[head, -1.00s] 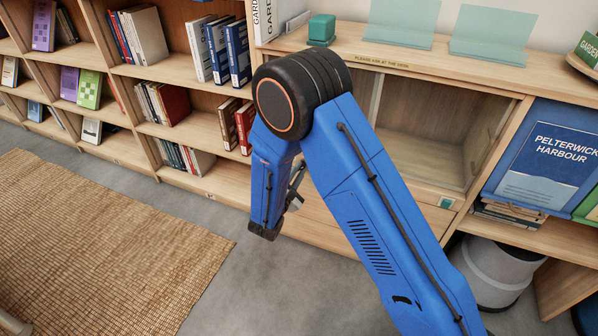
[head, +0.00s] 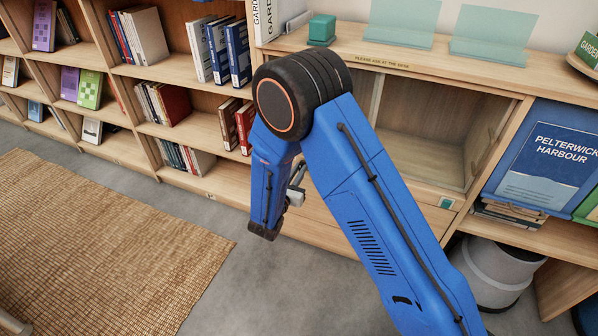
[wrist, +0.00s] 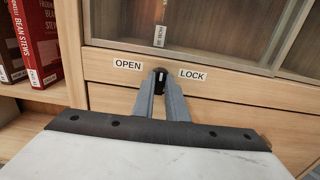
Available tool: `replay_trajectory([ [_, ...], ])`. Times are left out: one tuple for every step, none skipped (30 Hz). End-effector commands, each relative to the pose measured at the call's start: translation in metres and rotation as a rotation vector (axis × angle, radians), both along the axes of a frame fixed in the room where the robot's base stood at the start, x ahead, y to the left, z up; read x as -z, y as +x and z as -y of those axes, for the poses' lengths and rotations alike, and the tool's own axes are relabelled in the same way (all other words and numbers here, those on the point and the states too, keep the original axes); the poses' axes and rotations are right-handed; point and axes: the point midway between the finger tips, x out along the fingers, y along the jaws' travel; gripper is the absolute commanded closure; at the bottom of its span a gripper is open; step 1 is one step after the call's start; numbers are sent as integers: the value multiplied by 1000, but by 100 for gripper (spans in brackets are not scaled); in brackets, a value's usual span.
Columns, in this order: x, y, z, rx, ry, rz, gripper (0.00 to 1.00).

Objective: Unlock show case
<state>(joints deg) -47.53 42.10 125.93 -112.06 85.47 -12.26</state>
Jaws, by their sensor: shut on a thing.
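The show case (head: 507,82) is a wooden cabinet with glass doors, right of my arm in the head view; its glass front (wrist: 215,28) is at the top of the wrist view. Below the glass, a small dark lock knob (wrist: 160,73) sits on the wooden rail between an OPEN label (wrist: 128,65) on the left and a LOCK label (wrist: 193,76) on the right. My gripper (wrist: 160,86) is shut on the knob, and its fingers cover much of it. In the head view my gripper (head: 297,188) shows only partly behind my arm.
Red books (wrist: 36,40) stand on the shelf left of the lock. A grey bin (head: 495,270) stands at the lower right. A woven rug (head: 95,245) lies on the left floor.

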Motion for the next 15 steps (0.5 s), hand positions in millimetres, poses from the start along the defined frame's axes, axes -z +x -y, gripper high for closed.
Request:
replay_trajectory([
  [1,-1,0,0,-41,-16,100],
  [1,-1,0,0,-68,-26,100],
  [1,-1,0,-1,-104,-39,100],
  [1,-1,0,-1,-130,-48,100],
  [1,-1,0,-1,-157,-59,100],
  [1,-1,0,-1,-193,-72,100],
  [1,-1,-1,-1,-220,-81,100],
  [1,-1,-1,-1,-246,-92,100],
  [1,-1,-1,-1,-282,-103,100],
  [1,0,-1,-1,-308,-114,100],
  [1,0,-1,-1,-334,-123,100],
  [1,0,-1,-1,-368,-136,100],
  [1,-1,-1,-1,-392,-145,100],
  [1,-1,-1,-1,-418,-154,100],
  [1,-1,-1,-1,-449,-165,100],
])
